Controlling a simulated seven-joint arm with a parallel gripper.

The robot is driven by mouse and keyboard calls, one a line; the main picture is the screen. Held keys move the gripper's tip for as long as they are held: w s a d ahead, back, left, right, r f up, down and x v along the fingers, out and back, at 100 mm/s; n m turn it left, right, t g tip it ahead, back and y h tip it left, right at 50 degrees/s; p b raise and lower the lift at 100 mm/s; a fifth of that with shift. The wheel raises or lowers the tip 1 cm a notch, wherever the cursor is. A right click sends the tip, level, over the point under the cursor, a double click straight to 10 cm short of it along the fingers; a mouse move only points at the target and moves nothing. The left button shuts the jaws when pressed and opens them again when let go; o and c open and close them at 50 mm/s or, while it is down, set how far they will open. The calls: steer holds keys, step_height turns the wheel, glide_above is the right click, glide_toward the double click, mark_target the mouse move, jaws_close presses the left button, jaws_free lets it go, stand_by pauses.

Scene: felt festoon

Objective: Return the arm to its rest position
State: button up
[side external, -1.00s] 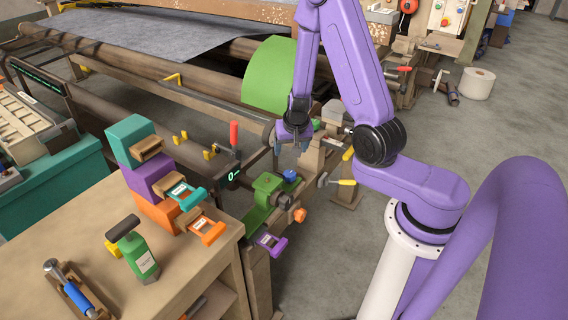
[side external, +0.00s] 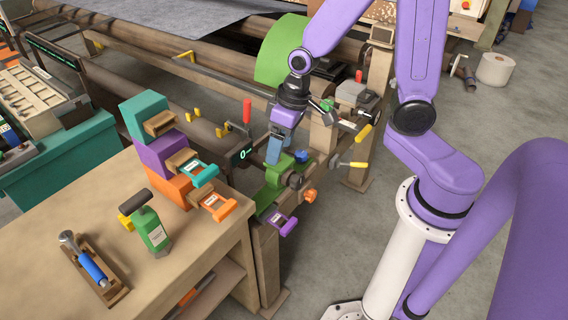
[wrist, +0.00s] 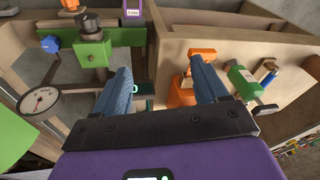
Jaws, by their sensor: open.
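My gripper (side external: 275,150) is at the end of the purple arm, above and beside the green clamp-like fixture (side external: 270,190) in the side view. In the wrist view its two blue fingers (wrist: 165,90) are apart with nothing between them. The green fixture with a blue knob also shows at the upper left of the wrist view (wrist: 92,50). The fingers appear clear of it, though the side view does not show the exact gap.
A wooden bench (side external: 190,245) carries stacked teal (side external: 143,112), purple and orange blocks, a green bottle-like tool (side external: 152,232) and a blue-handled tool (side external: 92,268). A red-handled lever (side external: 247,112) and yellow-handled levers stand near my gripper.

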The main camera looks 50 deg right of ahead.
steer(key=s+r+n, duration=0.3)
steer(key=s+n, duration=0.1)
steer(key=s, duration=0.5)
steer(key=s+r+n+g+h, duration=0.1)
steer(key=s+r+n, duration=0.2)
steer(key=s, duration=0.6)
steer(key=shift+d+r+n+h, duration=0.3)
steer(key=shift+d+r+n, duration=0.15)
steer(key=shift+n, duration=0.85)
